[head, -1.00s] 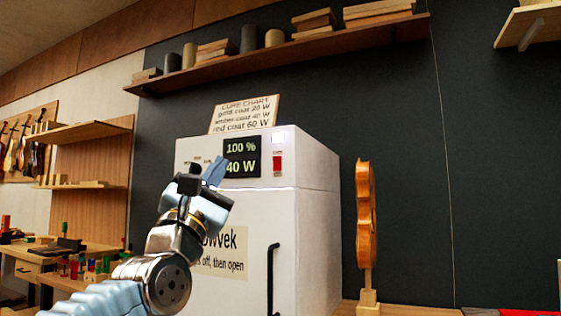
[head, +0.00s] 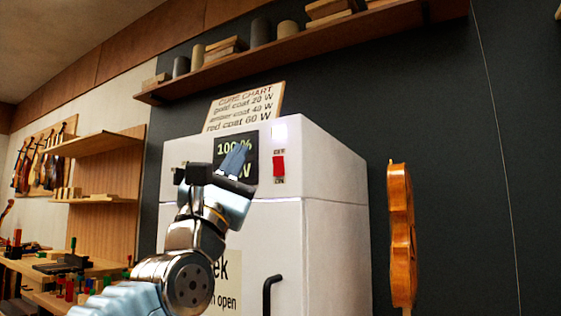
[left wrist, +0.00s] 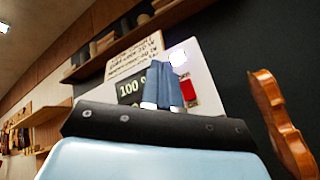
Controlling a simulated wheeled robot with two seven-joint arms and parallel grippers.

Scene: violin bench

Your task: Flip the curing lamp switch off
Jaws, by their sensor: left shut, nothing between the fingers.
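The curing lamp switch is a red rocker (head: 279,166) on the upper front of a white cabinet (head: 330,190), with small labels above and below it. A lit white lamp square (head: 279,133) sits above the switch. The switch also shows in the left wrist view (left wrist: 188,92), just right of the fingers. My left gripper (head: 236,158) is shut and empty, in front of the display (head: 222,147), left of the switch and apart from it in the picture. It covers part of the lower display reading. My right gripper is not in view.
A cure chart sign (head: 243,107) stands on top of the cabinet. A black door handle (head: 268,293) is below the switch. A violin (head: 401,240) stands upright to the right of the cabinet. A shelf (head: 330,45) runs above.

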